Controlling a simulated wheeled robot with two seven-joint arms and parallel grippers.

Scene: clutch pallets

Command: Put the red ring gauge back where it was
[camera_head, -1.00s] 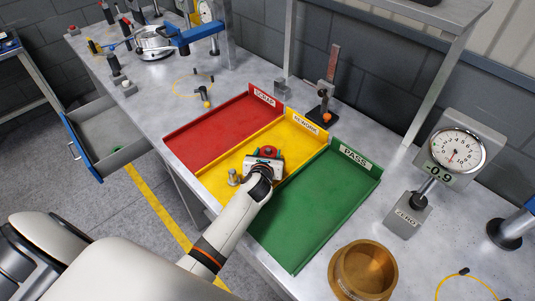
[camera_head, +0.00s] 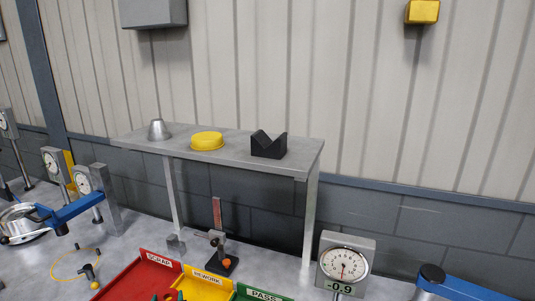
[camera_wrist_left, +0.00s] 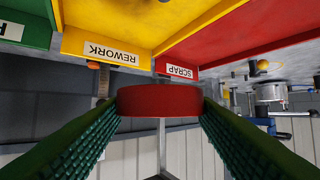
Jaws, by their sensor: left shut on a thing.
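The red ring gauge (camera_wrist_left: 160,100) is between the two green-padded fingers of my left gripper in the left wrist view, seen edge-on as a red band. My left gripper (camera_head: 168,297) is shut on it; only its green fingertips show at the bottom edge of the head view, in front of the yellow REWORK tray (camera_head: 204,286). The rest of the gripper is cut off. My right gripper is not in view.
A raised grey shelf (camera_head: 222,153) bears a metal cone (camera_head: 158,130), a yellow ring (camera_head: 207,140) and a black V-block (camera_head: 268,145). Red SCRAP (camera_head: 128,284) and green PASS (camera_head: 262,294) trays flank the yellow one. A height stand (camera_head: 221,263) and dial gauge (camera_head: 345,264) stand near.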

